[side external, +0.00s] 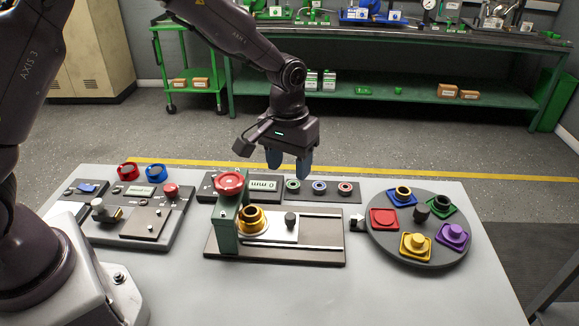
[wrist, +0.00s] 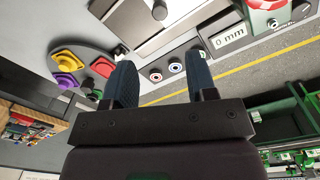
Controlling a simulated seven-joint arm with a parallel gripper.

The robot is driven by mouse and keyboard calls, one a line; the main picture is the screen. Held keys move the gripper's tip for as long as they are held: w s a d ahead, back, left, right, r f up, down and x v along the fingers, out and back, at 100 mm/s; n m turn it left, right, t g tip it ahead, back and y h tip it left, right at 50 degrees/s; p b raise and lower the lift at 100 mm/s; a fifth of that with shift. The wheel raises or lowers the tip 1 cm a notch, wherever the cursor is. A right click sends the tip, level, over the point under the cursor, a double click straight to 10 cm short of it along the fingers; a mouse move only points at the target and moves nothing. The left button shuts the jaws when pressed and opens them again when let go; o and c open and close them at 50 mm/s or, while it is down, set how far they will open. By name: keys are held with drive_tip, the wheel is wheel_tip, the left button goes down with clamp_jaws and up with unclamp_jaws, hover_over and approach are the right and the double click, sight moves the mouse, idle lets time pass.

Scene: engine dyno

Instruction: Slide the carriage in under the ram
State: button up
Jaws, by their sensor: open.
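The carriage (side external: 273,230) is a pale plate on a dark rail base. It carries a gold flanged cup (side external: 252,220) at its left and a dark knob (side external: 290,220) at its right. The cup is close beside the green press frame (side external: 226,232); I cannot tell whether it is under the ram, which is hidden below the red top knob (side external: 229,182). My gripper (side external: 289,165) is open and empty, above and behind the carriage, apart from it. The wrist view shows its two fingers (wrist: 163,82) spread, with the dark knob (wrist: 159,10) at the top edge.
A display (side external: 262,184) reading 0 mm and a strip of several coloured rings (side external: 319,197) lie behind the rails. A round turntable (side external: 385,245) with coloured holders is on the right. A control panel (side external: 155,198) is on the left. The rails right of the carriage are clear.

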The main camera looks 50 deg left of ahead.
drive_tip(key=m+g, duration=0.1)
drive_tip(key=g, duration=0.1)
approach(291, 215)
drive_tip(key=w, duration=0.3)
drive_tip(key=r+m+g, duration=0.2)
drive_tip(key=m+g, duration=0.1)
drive_tip(key=x, duration=1.2)
drive_tip(key=shift+w+f, duration=0.1)
drive_tip(key=shift+w, duration=0.1)
clamp_jaws()
drive_tip(key=shift+s+a, duration=1.55)
